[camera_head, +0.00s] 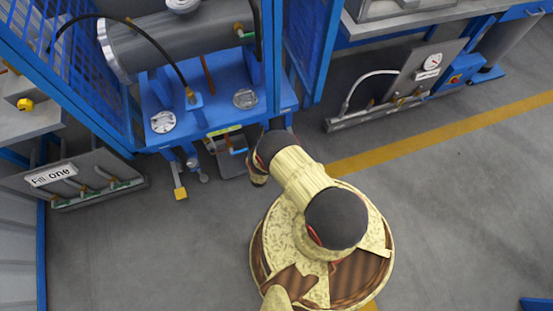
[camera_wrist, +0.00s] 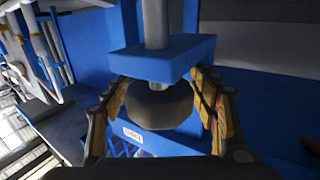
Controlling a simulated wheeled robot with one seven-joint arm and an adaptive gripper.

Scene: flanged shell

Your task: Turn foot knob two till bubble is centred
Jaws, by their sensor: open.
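In the wrist view a dark grey round knob (camera_wrist: 160,106) sits under a blue plate (camera_wrist: 160,58), with a pale vertical rod (camera_wrist: 155,22) above the plate. My gripper (camera_wrist: 161,88) is open, with one yellow-padded finger on each side of the knob. I cannot tell whether the pads touch it. A small white label (camera_wrist: 133,135) shows below the knob; its text is too small to read. In the head view my arm hides most of the gripper and this knob, beside the blue stand (camera_head: 215,82) bearing a grey flanged cylinder (camera_head: 180,45). No bubble can be made out.
A panel marked "Fill one" (camera_head: 85,180) stands at the left. Another panel with a gauge (camera_head: 425,70) stands at the right. Blue mesh guards (camera_head: 75,65) flank the stand. The grey floor (camera_head: 470,200) at the right is clear, crossed by a yellow line.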

